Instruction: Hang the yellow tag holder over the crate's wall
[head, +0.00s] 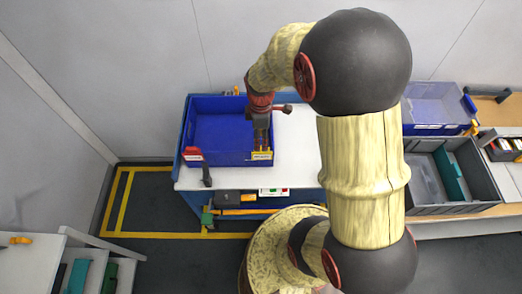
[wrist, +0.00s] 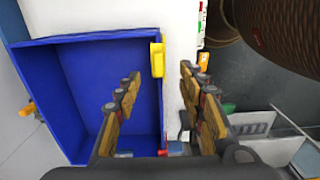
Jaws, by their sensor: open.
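The blue crate (head: 216,105) stands on the white bench top, and its floor looks empty. The yellow tag holder (head: 262,156) is at the right end of the crate's front wall. In the wrist view the holder (wrist: 157,60) sits upright along the top of that wall and appears to straddle it; its far side is hidden. My gripper (head: 262,146) points down just above and behind the holder in the head view. In the wrist view my gripper (wrist: 160,80) is open, its fingers spread either side of the wall line, with nothing between them gripped.
A red tag holder (head: 193,154) is at the front wall's left end. A dark-handled tool (head: 207,177) lies at the bench's front edge. Clear white bench top (head: 297,150) lies right of the crate. Grey (head: 475,172) and blue (head: 432,106) crates stand farther right.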

